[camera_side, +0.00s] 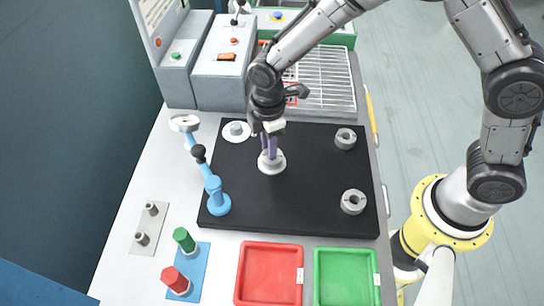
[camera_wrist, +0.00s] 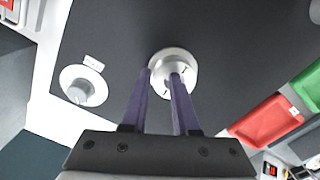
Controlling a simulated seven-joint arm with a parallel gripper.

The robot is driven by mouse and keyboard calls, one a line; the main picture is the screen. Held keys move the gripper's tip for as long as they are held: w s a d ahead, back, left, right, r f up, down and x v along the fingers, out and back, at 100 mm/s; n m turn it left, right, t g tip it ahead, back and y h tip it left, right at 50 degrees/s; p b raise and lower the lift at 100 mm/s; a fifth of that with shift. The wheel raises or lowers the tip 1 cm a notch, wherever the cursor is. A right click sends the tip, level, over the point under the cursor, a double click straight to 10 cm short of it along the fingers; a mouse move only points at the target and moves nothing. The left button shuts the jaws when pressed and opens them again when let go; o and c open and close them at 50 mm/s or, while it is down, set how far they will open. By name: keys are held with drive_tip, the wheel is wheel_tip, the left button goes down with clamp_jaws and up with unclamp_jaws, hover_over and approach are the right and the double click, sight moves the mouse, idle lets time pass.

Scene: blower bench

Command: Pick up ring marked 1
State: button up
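A light grey ring (camera_side: 271,167) sits on the black mat (camera_side: 300,215) directly below my gripper (camera_side: 269,152). In the wrist view the ring (camera_wrist: 188,63) shows small dark marks on its face, too small to read for certain. My gripper's two purple fingers (camera_wrist: 161,76) point down at it and stand apart. One fingertip is at the ring's left edge and the other appears over its central hole. I cannot tell whether they touch it. Two other grey rings, one at the upper right (camera_side: 345,138) and one at the lower right (camera_side: 353,202), lie on the mat; their marks are unreadable.
A blue stand (camera_side: 216,196) rises at the mat's left edge. A white disc with a grey knob (camera_side: 236,131) lies behind it. Red (camera_side: 268,275) and green (camera_side: 343,277) trays are in front. Grey machines (camera_side: 226,62) and a wire rack (camera_side: 326,78) stand behind. The mat between the rings is clear.

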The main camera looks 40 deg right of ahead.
clamp_jaws()
idle(1.4)
